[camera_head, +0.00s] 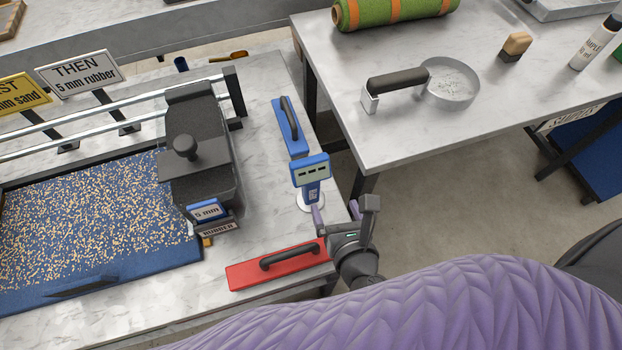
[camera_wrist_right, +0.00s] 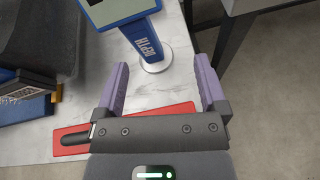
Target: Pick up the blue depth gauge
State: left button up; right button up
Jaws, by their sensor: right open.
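The blue depth gauge (camera_head: 312,188) stands upright on a round pale base near the right edge of the marble-topped table, with a display head on top. In the right wrist view the depth gauge (camera_wrist_right: 148,42) shows its lettered blue stem and part of its head, beyond my fingertips. My right gripper (camera_head: 336,212) is open, with purple fingers, just on the near side of the gauge. In the wrist view the right gripper (camera_wrist_right: 162,63) has nothing between its fingers. My left gripper is not in view.
A red float (camera_head: 250,272) lies close by the right gripper, and a blue float (camera_head: 280,128) lies behind the gauge. A dark hopper on rails (camera_head: 201,130) stands left over a blue tray (camera_head: 150,272). A second table (camera_head: 440,130) is at right, across a gap.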

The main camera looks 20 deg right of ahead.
aim_at(313, 191)
jog(key=w+n, duration=0.1)
jog(key=a+f+n, duration=0.1)
jog(key=shift+w+a+f+n+y, duration=0.2)
jog(key=shift+w+n+y, duration=0.1)
jog(key=shift+w+y, duration=0.1)
jog(key=x, duration=0.2)
jog(key=b+x, duration=0.1)
jog(key=x, duration=0.4)
jog(key=shift+a+b, duration=0.35)
jog(key=shift+a, duration=0.05)
jog(key=shift+w, duration=0.25)
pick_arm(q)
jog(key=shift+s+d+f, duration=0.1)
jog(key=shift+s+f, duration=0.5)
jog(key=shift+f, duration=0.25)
pick_arm(e)
grip_shut()
